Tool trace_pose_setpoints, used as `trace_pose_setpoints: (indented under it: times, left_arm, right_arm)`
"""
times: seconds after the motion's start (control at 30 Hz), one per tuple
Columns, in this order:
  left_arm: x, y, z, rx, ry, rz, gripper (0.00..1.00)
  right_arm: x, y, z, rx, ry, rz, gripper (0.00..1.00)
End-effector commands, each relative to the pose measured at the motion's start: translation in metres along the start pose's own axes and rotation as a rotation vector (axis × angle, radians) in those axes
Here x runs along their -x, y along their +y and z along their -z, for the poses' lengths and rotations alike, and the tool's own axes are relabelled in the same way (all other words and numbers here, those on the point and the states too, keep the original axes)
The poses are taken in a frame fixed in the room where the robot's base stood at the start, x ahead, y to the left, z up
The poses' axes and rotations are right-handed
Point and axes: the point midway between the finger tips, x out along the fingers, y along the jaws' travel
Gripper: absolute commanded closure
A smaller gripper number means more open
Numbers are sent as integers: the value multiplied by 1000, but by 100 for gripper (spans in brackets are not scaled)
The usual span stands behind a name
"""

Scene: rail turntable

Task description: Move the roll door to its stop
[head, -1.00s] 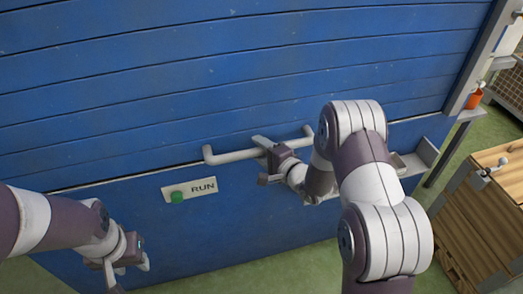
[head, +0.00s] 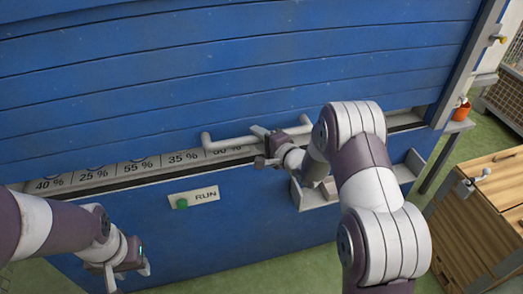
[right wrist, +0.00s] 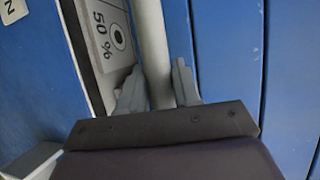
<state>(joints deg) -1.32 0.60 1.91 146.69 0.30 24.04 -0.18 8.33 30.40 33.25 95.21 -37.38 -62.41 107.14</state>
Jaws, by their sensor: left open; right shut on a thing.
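The blue slatted roll door (head: 230,70) fills the upper head view, with its lower edge raised above the blue front panel. A pale bar handle (head: 232,143) runs along the door's lower part. My right gripper (head: 262,146) is shut on this handle. In the right wrist view the handle (right wrist: 152,45) passes between the fingers of my right gripper (right wrist: 158,88). My left gripper (head: 128,268) is open and empty, low at the left in front of the panel, apart from the door.
A strip of percent labels (head: 108,177) shows in the gap under the door. A green RUN button (head: 182,203) sits on the front panel (head: 240,225). A small grey tray (head: 312,198) is at centre right. A wooden crate (head: 490,215) and an orange cup (head: 462,112) are at the right.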

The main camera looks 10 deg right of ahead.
Motion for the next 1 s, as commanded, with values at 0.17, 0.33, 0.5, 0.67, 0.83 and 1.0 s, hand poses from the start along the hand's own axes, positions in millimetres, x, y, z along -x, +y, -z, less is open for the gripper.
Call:
trace_pose_setpoints:
  times: [0.17, 0.33, 0.5, 0.67, 0.83, 1.0]
  left_arm:
    - [71, 0, 9, 0, 0, 0, 57]
    - [120, 0, 14, 0, 0, 0, 57]
    - [168, 0, 20, 0, 0, 0, 57]
    - [208, 0, 25, 0, 0, 0, 57]
    - [240, 1, 29, 0, 0, 0, 57]
    - [261, 1, 31, 0, 0, 0, 57]
  right_arm:
    - [10, -86, -4, 2, -1, 5, 100]
    - [21, -146, -8, 3, 0, 7, 100]
    - [32, -205, -13, 3, 0, 7, 100]
    - [41, -254, -16, 3, 0, 7, 100]
    - [48, -294, -19, 3, 0, 6, 100]
    - [53, -320, -21, 2, 0, 6, 100]
